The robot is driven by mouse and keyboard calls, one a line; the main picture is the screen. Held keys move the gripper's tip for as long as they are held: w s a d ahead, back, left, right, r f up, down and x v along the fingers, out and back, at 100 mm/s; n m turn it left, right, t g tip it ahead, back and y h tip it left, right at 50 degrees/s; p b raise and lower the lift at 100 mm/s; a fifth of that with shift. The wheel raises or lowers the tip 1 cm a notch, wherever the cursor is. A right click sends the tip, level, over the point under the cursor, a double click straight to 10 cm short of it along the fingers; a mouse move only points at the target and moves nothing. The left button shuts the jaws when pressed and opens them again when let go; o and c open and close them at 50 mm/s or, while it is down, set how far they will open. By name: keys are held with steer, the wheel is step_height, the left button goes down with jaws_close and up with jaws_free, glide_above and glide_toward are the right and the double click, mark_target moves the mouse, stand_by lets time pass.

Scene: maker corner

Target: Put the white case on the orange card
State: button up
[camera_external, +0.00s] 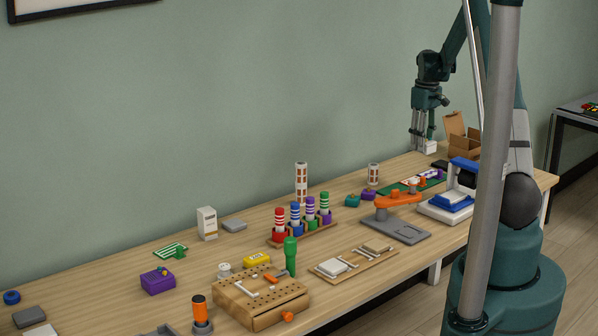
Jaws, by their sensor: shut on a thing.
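My gripper (424,146) is at the back right, above the far end of the workbench. It is shut on a small white block-like thing, which I take to be the white case (431,147). The case hangs just left of the open cardboard box; whether it touches the bench is too small to tell. I cannot clearly make out the orange card. A small orange patch (411,182) shows near the green mat, partly hidden among small things, and may or may not be it.
An open cardboard box (463,141) stands right of my gripper. The green mat (395,190), an orange-armed stand on a grey base (405,232) and a blue-and-white machine (447,209) crowd the bench nearby. Marker rack, wooden pegboard and white carton (207,223) stand further left.

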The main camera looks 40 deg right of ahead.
steer(key=shift+s+d, duration=0.15)
steer(key=shift+s, duration=0.05)
steer(key=shift+f+b, duration=0.35)
steer(key=shift+f, duration=2.8)
steer(key=shift+f, duration=1.85)
steer(key=shift+f+b, duration=0.15)
steer(key=shift+b, duration=0.15)
steer(key=o, duration=0.8)
steer(key=shift+o, duration=0.6)
